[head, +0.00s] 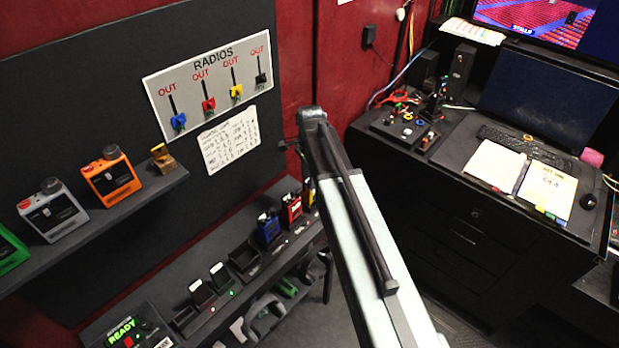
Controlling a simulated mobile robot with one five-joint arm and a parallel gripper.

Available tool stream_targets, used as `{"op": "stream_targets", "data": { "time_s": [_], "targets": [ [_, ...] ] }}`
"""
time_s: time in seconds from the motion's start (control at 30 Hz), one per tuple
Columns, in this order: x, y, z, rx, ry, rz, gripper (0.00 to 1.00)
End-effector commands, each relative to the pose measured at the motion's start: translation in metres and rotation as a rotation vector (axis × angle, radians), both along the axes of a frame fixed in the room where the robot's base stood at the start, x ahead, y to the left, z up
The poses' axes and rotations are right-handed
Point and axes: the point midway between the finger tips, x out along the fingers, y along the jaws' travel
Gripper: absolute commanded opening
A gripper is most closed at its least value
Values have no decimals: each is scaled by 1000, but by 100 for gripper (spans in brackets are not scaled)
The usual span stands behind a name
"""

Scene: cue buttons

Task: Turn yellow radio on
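A yellow radio (307,196) stands at the far end of the low black shelf. It is partly hidden behind my arm, and its controls cannot be made out. A red radio (291,209) and a blue radio (268,229) stand beside it, nearer along the shelf. On the wall, a white RADIOS board (208,80) carries blue, red, yellow and black sliders, each under the word OUT. The yellow slider (236,92) is third from the left. My arm rises through the middle of the view; my gripper cannot be made out.
The low black shelf (213,310) also holds empty holders, small dark devices and a green READY display (124,331). An upper shelf (100,220) at left carries orange, grey and green boxes. A black desk (450,155) with papers stands at right. Dark floor lies between.

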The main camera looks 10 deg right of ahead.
Motion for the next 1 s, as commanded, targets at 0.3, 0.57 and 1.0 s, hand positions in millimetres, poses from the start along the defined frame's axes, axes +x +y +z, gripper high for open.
{"op": "stream_targets", "data": {
  "time_s": [0.3,0.57,1.0],
  "targets": [
    [-1,0,63,0,0,0,36],
    [-1,0,70,0,0,0,36],
    [3,-2,70,-21,21,562,36]
  ]
}}
